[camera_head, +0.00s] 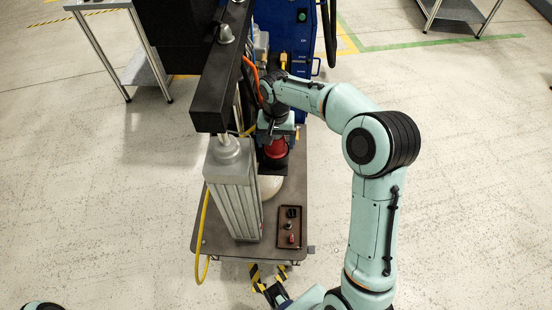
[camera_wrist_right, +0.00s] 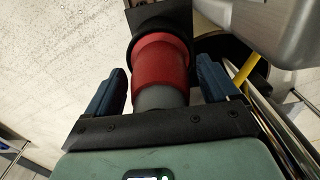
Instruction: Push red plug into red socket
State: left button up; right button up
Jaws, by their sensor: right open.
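The red connector (camera_head: 276,149) stands on the cart beside the grey motor-like column, just below my right gripper (camera_head: 277,130) in the head view. In the right wrist view the red connector (camera_wrist_right: 163,67) has a grey cylinder (camera_wrist_right: 162,97) at its near end and a black housing (camera_wrist_right: 160,17) at its far end. The blue fingers of my right gripper (camera_wrist_right: 163,80) are open, one on each side of the connector, with gaps visible. I cannot tell where plug ends and socket begins.
The grey ribbed column (camera_head: 234,190) and black beam (camera_head: 222,85) stand close left of the gripper. An orange cable (camera_head: 252,72) runs beside the wrist. A brown tray (camera_head: 290,227) with small parts lies on the cart (camera_head: 220,244). Floor to the right is mostly clear.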

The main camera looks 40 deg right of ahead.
jog(key=shift+f, duration=0.2)
jog(key=shift+c, duration=0.3)
jog(key=c, duration=1.1)
pick_arm(q)
jog(key=shift+w+r, duration=0.1)
pick_arm(e)
jog(key=shift+r, duration=0.15)
jog(key=shift+r+p, duration=1.05)
jog(key=shift+r, duration=0.55)
jog(key=shift+w+r+p, duration=0.1)
jog(key=shift+r+p, duration=1.05)
jog(key=shift+r, duration=1)
pick_arm(q)
jog(key=w+r, duration=0.3)
jog(key=r, duration=0.2)
jog(key=shift+r, duration=0.1)
